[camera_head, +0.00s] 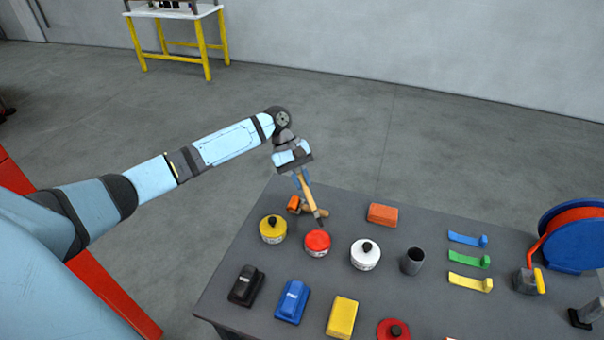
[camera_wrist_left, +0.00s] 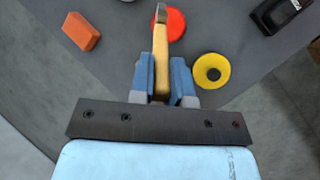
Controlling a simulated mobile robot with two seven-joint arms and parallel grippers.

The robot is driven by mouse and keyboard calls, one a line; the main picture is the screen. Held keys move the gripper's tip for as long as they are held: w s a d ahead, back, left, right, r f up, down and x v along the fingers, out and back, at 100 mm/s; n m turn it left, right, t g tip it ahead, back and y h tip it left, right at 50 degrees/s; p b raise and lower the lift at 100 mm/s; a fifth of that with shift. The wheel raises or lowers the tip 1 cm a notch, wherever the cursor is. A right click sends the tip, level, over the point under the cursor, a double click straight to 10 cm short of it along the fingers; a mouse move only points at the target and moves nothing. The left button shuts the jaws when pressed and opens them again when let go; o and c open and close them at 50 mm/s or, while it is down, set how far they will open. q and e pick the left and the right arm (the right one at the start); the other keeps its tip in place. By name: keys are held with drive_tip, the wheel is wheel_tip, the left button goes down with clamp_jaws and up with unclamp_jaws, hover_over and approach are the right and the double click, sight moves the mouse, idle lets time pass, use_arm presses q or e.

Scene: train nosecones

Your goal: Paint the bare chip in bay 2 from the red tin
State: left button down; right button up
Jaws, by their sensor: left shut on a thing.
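My left gripper (camera_head: 302,176) is shut on the wooden handle of a brush (camera_head: 309,199), which points down with its dark tip low. The brush (camera_wrist_left: 160,55) also shows between the blue fingers in the left wrist view. The open red tin (camera_head: 317,243) stands on the grey table, just in front of the brush tip in the head view. In the wrist view the tip overlaps the red tin (camera_wrist_left: 175,25); I cannot tell whether they touch. A red lid with a black knob (camera_head: 394,330) lies at the front edge of the picture. The chip and bay 2 are not in view.
A yellow tin (camera_head: 272,231) and a white tin (camera_head: 365,256) flank the red one. An orange block (camera_head: 382,214), a dark cup (camera_head: 412,262) and coloured strips (camera_head: 468,261) lie to the right. Black, blue and yellow blocks (camera_head: 341,318) line the front.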

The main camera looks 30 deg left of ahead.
use_arm(q)
drive_tip(key=shift+f, duration=1.05)
wheel_tip(320, 180, down, 4)
drive_tip(key=b, duration=0.4)
use_arm(e)
drive_tip(key=f, duration=0.3)
drive_tip(key=shift+a+n, duration=0.2)
drive_tip(key=shift+n, duration=0.1)
drive_tip(key=shift+w, duration=0.1)
use_arm(q)
drive_tip(key=shift+f, duration=0.5)
drive_tip(key=shift+s+f+p, duration=0.1)
drive_tip(key=shift+f+p, duration=0.05)
drive_tip(key=shift+p, duration=0.45)
use_arm(e)
drive_tip(key=shift+r, duration=0.65)
idle(1.2)
drive_tip(key=shift+r, duration=0.1)
